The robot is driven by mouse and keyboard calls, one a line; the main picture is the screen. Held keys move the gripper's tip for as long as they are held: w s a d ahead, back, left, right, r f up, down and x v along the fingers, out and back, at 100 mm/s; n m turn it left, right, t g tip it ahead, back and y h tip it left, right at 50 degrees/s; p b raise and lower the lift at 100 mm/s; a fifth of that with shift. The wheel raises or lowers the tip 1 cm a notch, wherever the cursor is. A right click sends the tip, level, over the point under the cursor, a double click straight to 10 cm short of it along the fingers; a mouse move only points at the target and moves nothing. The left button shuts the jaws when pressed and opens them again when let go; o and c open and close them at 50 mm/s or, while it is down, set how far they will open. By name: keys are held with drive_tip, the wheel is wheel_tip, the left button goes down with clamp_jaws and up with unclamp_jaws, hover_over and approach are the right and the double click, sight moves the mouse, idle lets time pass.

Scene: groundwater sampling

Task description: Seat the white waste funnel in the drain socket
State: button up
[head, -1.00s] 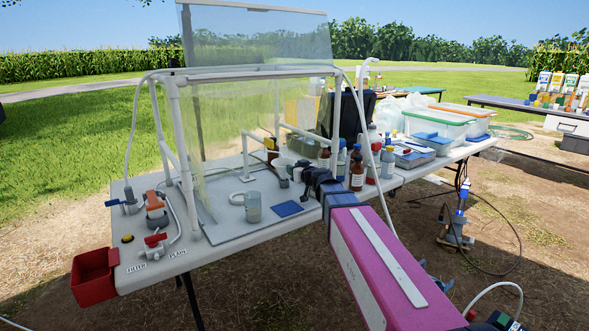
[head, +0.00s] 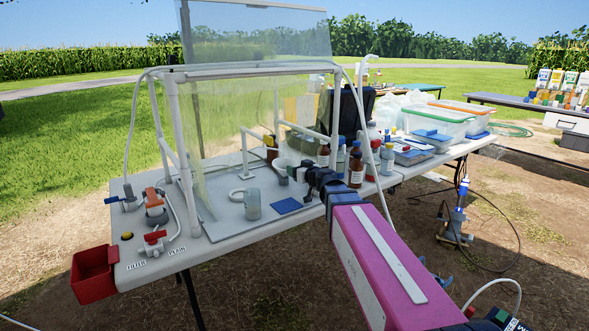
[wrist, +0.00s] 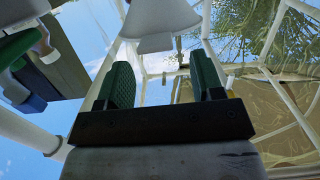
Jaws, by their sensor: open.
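My gripper (head: 293,171) reaches in under the clear hood from the right, above the grey tray. In the wrist view its two green-padded fingers (wrist: 163,78) are wide apart with nothing between them. A white flared piece (wrist: 160,22), which looks like the waste funnel, shows just beyond the fingertips, cut off by the top edge.
The white hood frame (head: 170,110) surrounds the work area. A blue pad (head: 287,206) lies on the tray below the gripper. Brown bottles (head: 356,170) stand close behind the arm. A red bin (head: 94,275) hangs at the table's left end.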

drive_tip(key=v, duration=0.8)
drive_tip(key=shift+s, duration=0.15)
